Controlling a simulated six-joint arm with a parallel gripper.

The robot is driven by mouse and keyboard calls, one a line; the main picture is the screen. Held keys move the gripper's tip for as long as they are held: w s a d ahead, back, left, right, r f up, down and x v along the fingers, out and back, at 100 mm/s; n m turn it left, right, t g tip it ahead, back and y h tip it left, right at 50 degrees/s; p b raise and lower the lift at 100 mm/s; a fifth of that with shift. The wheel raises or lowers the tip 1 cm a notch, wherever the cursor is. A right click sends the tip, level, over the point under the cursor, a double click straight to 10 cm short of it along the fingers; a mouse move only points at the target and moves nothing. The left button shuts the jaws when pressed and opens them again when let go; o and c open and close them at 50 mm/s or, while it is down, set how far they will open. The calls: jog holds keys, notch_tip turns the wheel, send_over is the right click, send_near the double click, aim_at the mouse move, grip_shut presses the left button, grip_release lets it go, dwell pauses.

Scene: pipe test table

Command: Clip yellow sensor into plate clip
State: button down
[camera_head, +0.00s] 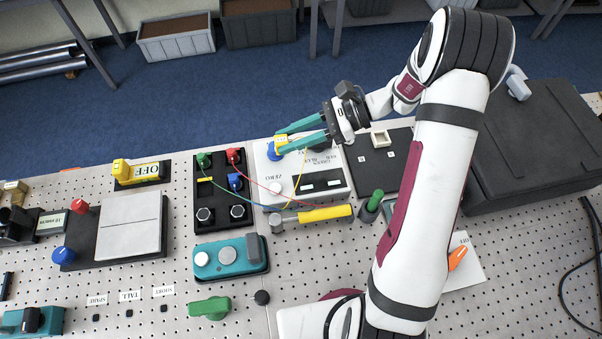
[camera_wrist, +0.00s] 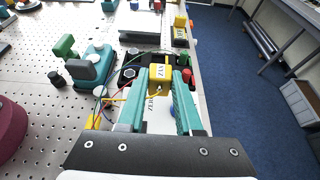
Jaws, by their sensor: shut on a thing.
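The yellow sensor (camera_head: 281,141) is held between the teal fingertips of my gripper (camera_head: 281,142), over the left part of a white box. The black plate (camera_head: 366,163) lies to the right of the white box and bears a small pale square fitting (camera_head: 379,138), which looks like the plate clip. The gripper is left of that fitting, and the sensor is apart from it. The wrist view does not show the plate.
The white box (camera_head: 318,188) has a blue knob (camera_head: 272,153) close under the sensor. A black panel (camera_head: 222,216) with red and green wired plugs stands left. A yellow-handled tool (camera_head: 325,213) and a green-topped peg (camera_head: 375,201) lie in front. A large black case (camera_head: 540,150) is far right.

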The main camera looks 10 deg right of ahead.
jog(key=w+d+m+t, duration=0.1)
jog(key=m+t, duration=0.1)
jog(key=w+d+m+t+h, duration=0.1)
jog(key=w+d+m+t, duration=0.3)
jog(key=shift+w+d+r+h, duration=0.2)
jog(key=shift+r+h, duration=0.05)
jog(key=shift+h, duration=0.05)
jog(key=w+d+f+m+t+h, duration=0.1)
jog(key=w+d+m+t+h, duration=0.1)
jog(key=d+m+t+h, duration=0.4)
jog(key=m+t+h, duration=0.1)
jog(key=m+h, duration=0.5)
send_over(384, 143)
jog(key=f, duration=0.3)
jog(key=shift+w+f, duration=0.2)
jog(key=shift+f, duration=0.15)
jog(key=shift+t, duration=0.3)
jog(key=shift+s+f, duration=0.15)
jog(key=shift+f, duration=1.25)
jog(key=shift+s+f, duration=0.1)
jog(key=shift+f, duration=1.25)
jog(key=shift+f, duration=1.25)
